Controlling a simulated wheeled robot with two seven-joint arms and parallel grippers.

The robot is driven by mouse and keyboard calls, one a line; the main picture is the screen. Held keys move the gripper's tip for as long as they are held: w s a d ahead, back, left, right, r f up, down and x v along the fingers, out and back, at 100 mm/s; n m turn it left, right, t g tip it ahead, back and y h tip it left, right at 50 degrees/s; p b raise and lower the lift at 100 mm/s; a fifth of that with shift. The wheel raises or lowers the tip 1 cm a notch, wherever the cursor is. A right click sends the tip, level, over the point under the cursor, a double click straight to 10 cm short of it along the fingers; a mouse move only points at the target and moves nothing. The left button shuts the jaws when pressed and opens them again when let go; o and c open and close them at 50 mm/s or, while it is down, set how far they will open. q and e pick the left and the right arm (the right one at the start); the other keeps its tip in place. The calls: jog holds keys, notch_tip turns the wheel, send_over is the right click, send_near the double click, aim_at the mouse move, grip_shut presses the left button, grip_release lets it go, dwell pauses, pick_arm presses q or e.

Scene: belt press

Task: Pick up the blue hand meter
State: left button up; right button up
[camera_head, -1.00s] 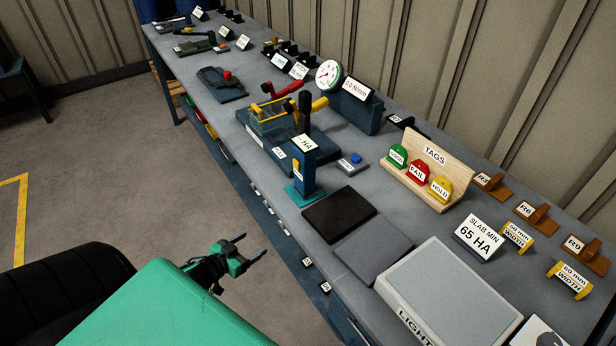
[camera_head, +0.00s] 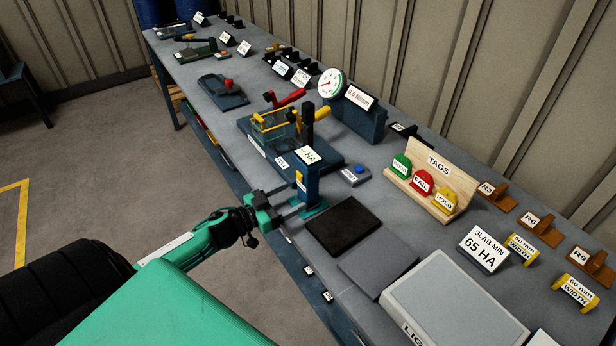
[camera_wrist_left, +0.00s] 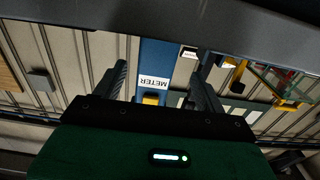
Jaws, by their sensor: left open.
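The blue hand meter (camera_head: 308,184) stands upright on its teal stand (camera_head: 322,206) near the bench's front edge. It has a yellow patch on its front and a white display on top reading "HA". My left gripper (camera_head: 290,209) is open at the meter's front left, low down, its fingers pointing towards it. In the left wrist view the meter (camera_wrist_left: 153,58), with a "METER" label, appears between the two open fingers (camera_wrist_left: 163,72). I cannot tell whether they touch it. My right gripper is out of view.
A dark slab (camera_head: 343,226) and a grey slab (camera_head: 378,262) lie to the right. A wooden tag rack (camera_head: 432,192) stands farther right on the bench.

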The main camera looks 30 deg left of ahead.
aim_at(302, 195)
pick_arm(q)
jog(key=shift+w+d, duration=0.25)
jog(key=shift+w, duration=0.4)
jog(key=x, duration=0.1)
jog(key=p+x, duration=0.1)
jog(key=x, duration=0.2)
jog(key=shift+s+d+f+p, duration=0.15)
jog(key=shift+d+f+p, duration=0.05)
jog(key=shift+f+p, duration=0.1)
jog(key=shift+w+d+f, duration=0.1)
jog(key=shift+w+d, duration=0.15)
jog(key=shift+w, duration=0.25)
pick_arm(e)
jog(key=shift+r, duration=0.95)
pick_arm(q)
jog(key=c, duration=1.3)
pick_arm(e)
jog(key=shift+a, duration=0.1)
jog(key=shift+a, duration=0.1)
